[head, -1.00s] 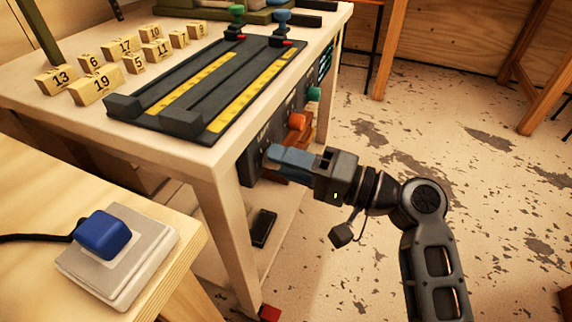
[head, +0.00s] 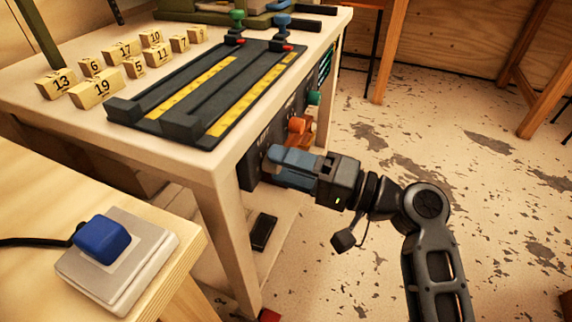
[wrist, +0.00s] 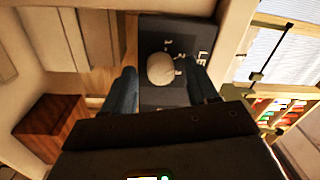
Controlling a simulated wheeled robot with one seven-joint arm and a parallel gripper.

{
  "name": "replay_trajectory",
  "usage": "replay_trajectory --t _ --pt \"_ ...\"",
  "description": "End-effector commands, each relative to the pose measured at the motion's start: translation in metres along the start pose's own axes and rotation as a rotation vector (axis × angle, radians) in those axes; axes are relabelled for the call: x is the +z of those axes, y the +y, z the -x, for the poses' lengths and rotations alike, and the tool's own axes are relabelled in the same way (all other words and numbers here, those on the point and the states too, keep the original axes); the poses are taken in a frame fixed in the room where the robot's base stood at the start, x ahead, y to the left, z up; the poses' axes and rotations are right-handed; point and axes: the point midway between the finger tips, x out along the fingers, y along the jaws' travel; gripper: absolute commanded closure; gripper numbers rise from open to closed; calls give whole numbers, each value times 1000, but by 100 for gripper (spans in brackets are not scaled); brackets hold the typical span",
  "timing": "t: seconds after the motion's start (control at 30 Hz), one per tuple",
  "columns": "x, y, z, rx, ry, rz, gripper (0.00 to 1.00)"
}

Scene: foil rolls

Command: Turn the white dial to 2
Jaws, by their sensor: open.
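The white dial (wrist: 161,70) is a round knob on a dark panel (wrist: 165,33) with white lettering and small marks, in the wrist view. I cannot read clearly which mark it points at. My gripper (wrist: 160,67) is open, with one blue finger on either side of the dial. I cannot tell whether the fingers touch it. In the head view my gripper (head: 270,164) reaches the front of the dark panel (head: 254,151) under the table top, and the dial is hidden there.
An orange knob (head: 297,124) and a green knob (head: 314,97) sit farther along the panel. The white table (head: 222,165) carries dark rails (head: 190,105) and numbered wooden blocks (head: 97,88).

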Motion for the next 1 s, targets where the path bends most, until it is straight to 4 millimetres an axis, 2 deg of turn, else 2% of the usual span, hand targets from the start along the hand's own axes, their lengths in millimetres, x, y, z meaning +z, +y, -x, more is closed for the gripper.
replay_trajectory --t 0.3,0.5,1.0 --pt "-1 -1 48 1 4 -2 42" --pt "0 0 70 1 3 0 42" --pt "0 0 75 0 1 -1 42"
